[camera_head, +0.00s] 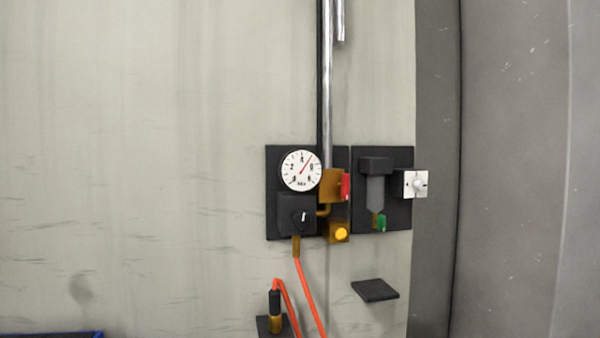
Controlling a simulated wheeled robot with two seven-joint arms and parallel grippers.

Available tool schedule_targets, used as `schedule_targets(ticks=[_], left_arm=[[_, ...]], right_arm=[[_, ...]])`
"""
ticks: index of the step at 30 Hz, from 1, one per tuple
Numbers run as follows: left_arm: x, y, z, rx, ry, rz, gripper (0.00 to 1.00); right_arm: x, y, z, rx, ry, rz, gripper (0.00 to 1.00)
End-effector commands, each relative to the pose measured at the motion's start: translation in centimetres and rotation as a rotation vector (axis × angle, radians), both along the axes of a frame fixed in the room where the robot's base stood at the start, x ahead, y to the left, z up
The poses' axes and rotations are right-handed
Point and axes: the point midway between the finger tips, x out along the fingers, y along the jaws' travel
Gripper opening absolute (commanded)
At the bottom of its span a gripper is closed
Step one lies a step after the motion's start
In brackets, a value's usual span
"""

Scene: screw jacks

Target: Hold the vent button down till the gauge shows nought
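The round white gauge (301,170) sits on a black panel on the wall. Its red needle points up and to the right, clear of the low end of the dial; the numbers are too small to read surely. A round yellow button (341,234) on a brass block sits below and to the right of the gauge. It looks like the vent button, but no label shows. Nothing touches it. Neither of my grippers is in view.
A red handle (346,186), a filter bowl (376,190) with a green tap (381,223) and a white switch (416,184) are near the button. An orange hose (308,295) hangs below. A small black shelf (375,290) juts out. A grey column stands right.

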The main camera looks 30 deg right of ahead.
Motion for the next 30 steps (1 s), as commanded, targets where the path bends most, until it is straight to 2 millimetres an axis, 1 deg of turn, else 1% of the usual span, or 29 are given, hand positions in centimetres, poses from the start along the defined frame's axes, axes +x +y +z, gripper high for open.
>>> schedule_targets(ticks=[2, 3, 5, 6, 8, 30], left_arm=[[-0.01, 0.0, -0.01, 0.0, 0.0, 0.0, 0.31], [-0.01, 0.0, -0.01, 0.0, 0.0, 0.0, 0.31], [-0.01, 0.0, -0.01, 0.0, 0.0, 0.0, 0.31], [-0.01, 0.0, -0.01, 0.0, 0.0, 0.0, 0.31], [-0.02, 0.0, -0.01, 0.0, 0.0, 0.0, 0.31], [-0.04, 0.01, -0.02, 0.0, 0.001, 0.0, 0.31]], right_arm=[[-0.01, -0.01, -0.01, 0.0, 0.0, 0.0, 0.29], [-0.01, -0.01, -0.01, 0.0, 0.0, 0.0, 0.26], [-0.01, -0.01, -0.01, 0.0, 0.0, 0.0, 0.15], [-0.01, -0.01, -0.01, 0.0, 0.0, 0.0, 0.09], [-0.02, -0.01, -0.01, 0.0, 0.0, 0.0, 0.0], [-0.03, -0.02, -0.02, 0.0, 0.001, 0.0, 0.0]])
